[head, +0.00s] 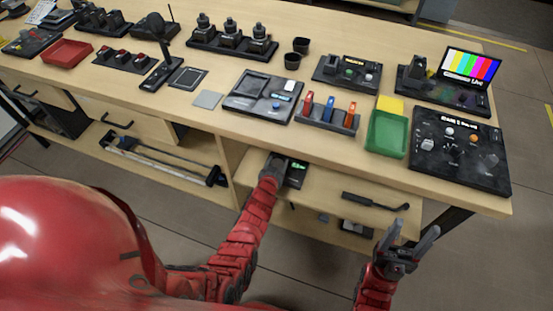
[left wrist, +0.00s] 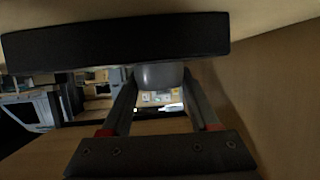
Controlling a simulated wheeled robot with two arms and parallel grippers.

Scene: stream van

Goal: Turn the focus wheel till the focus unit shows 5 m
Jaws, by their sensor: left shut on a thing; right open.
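The focus unit (head: 293,180) is a small dark box with a lit green display, just below the front edge of the desk. The digits are too small to read. In the left wrist view its dark body (left wrist: 115,42) spans the top, with a grey round focus wheel (left wrist: 160,76) beside it. My left gripper (head: 273,162) is at the unit's left side, partly covering it. In the left wrist view its fingers (left wrist: 158,92) are closed around the grey wheel. My right gripper (head: 413,234) is open and empty, in front of the desk at the right.
On the desk above are a control panel (head: 262,97), a rack of coloured handles (head: 328,115), a green tray (head: 387,134) and a dark knob panel (head: 460,150).

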